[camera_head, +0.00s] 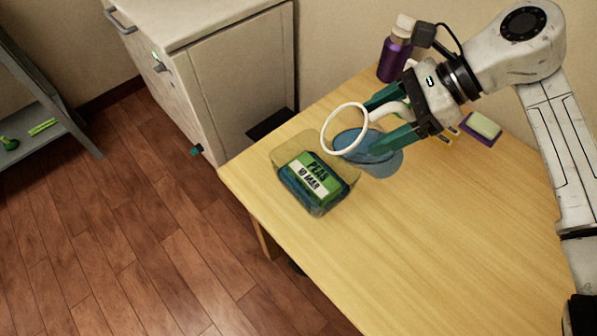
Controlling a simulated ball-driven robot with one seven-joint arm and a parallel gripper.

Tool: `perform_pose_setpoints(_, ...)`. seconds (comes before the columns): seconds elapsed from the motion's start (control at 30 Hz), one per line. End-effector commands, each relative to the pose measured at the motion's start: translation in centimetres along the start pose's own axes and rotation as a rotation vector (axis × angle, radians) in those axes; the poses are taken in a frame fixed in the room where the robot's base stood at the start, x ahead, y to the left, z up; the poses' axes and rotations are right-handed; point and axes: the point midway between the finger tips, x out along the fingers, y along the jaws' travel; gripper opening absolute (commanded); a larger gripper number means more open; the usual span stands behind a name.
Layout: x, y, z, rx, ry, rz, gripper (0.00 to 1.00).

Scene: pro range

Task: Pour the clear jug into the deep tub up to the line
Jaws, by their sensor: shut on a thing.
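The clear jug (380,160) has a bluish see-through body, a white ring rim and a white handle. It is tilted, with its mouth toward the left, near the tub's upper right side. My gripper (380,127), with green fingers, is shut on the jug at its handle. The deep tub (345,165) is see-through and stands near the table's left edge. A green and white label reading "PEAS 10 MAR" covers much of its front. Blue shows in its lower part. I cannot make out the line or any falling stream.
A purple bottle (393,60) stands behind my gripper on the wooden table (430,240). A pale green sponge (484,125) lies on a purple base at the right. A white cabinet (200,80) stands beyond the table's left edge. The table's front is clear.

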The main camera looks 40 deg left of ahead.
Motion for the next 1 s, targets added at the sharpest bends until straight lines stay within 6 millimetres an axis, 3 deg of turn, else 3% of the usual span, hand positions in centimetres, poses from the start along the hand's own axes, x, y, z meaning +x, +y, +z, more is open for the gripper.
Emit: perform_pose_setpoints(1.0,0.33,-0.01,0.59,-0.003,0.102,-0.001,0.14)
